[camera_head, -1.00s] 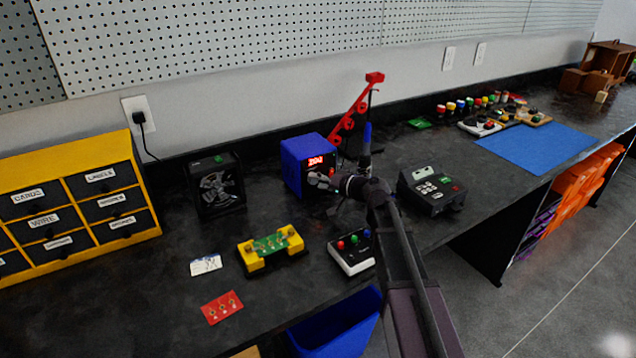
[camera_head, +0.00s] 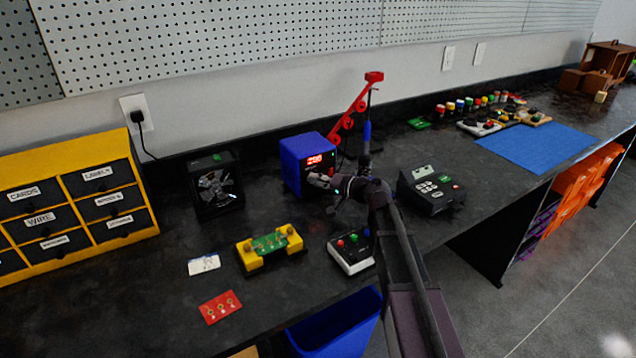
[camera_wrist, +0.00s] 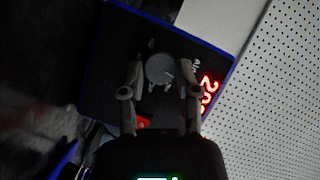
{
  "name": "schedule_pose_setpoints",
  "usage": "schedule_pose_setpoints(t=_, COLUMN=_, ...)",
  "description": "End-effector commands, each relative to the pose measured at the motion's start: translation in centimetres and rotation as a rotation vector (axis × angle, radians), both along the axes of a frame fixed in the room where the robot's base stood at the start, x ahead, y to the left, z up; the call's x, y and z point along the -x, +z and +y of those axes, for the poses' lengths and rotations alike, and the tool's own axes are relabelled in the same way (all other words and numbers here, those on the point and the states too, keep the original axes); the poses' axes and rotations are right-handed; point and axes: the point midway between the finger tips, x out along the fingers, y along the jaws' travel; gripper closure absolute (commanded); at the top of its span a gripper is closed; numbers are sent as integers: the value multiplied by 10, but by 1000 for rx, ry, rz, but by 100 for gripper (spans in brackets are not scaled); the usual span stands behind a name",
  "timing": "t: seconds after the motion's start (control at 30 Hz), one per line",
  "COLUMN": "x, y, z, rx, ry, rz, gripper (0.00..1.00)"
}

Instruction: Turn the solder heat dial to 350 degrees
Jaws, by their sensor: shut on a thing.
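The blue solder station (camera_head: 293,163) with a dark front stands at the back middle of the bench. Its red lit display (camera_head: 316,160) starts with a 2, and the other digits are too blurred to read surely. The display also shows sideways in the wrist view (camera_wrist: 208,95). The grey round heat dial (camera_wrist: 159,68) sits on the front panel and has a pointer mark. My gripper (camera_wrist: 162,82) is shut on the dial, one finger on each side. In the head view my gripper (camera_head: 318,181) reaches the station's front and hides the dial.
A red switch (camera_wrist: 143,122) sits on the panel beside the dial. A red holder arm (camera_head: 349,118) rises behind the station. A fan (camera_head: 216,188) stands left, a keypad box (camera_head: 432,190) right. A button box (camera_head: 350,252) and a yellow board holder (camera_head: 270,249) lie in front.

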Motion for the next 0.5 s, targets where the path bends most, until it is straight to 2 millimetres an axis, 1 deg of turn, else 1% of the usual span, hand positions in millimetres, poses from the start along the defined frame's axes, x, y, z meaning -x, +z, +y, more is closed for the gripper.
schedule_pose_setpoints(t=0.1, x=0, y=0, z=1, rx=2, ry=1, rz=0, gripper=100)
schedule_pose_setpoints(t=0.13, x=0, y=0, z=1, rx=2, ry=1, rz=0, gripper=55)
schedule_pose_setpoints(t=0.17, x=0, y=0, z=1, rx=2, ry=1, rz=0, gripper=46)
schedule_pose_setpoints(t=0.2, x=0, y=0, z=1, rx=2, ry=1, rz=0, gripper=34)
schedule_pose_setpoints(t=0.23, x=0, y=0, z=1, rx=2, ry=1, rz=0, gripper=26)
schedule_pose_setpoints(t=0.27, x=0, y=0, z=1, rx=2, ry=1, rz=0, gripper=23)
schedule_pose_setpoints(t=0.5, x=0, y=0, z=1, rx=2, ry=1, rz=0, gripper=23)
